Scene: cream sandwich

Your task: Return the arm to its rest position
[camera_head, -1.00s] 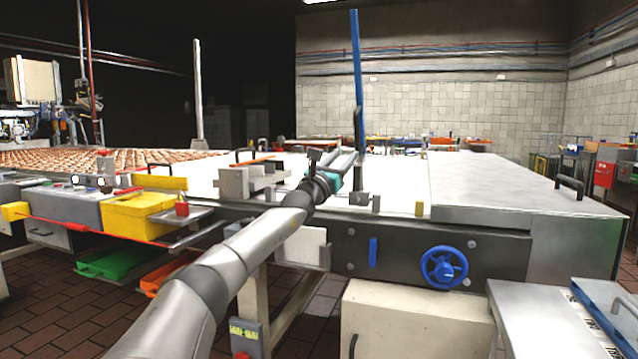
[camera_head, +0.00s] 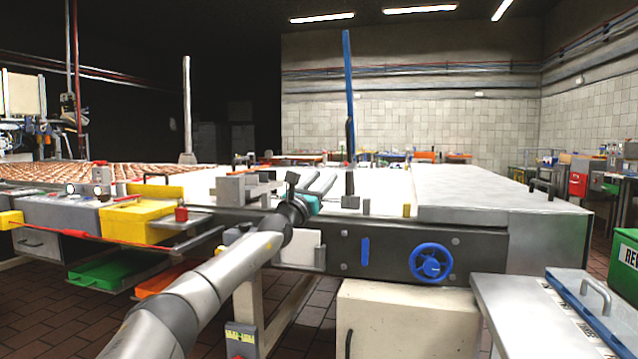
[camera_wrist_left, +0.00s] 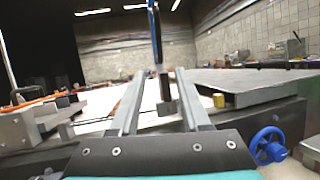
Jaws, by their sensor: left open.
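My left gripper (camera_head: 318,183) is in front of the near edge of the large white-topped machine (camera_head: 455,190), to the left of the blue upright lever (camera_head: 347,90). Its two grey fingers are apart, with nothing between them that I can see it holding. In the left wrist view the open fingers (camera_wrist_left: 156,100) point forward, and the blue lever's dark lower part (camera_wrist_left: 163,85) shows beyond them. My left arm reaches up from the bottom left of the head view. My right gripper is not in view.
A blue handwheel (camera_head: 431,262) sits on the machine's front. A yellow box (camera_head: 140,217), a green tray (camera_head: 115,268) and a conveyor of brown sandwiches (camera_head: 50,173) are at left. A cream cabinet (camera_head: 400,322) and a metal counter (camera_head: 520,310) stand in front. Open floor shows lower left.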

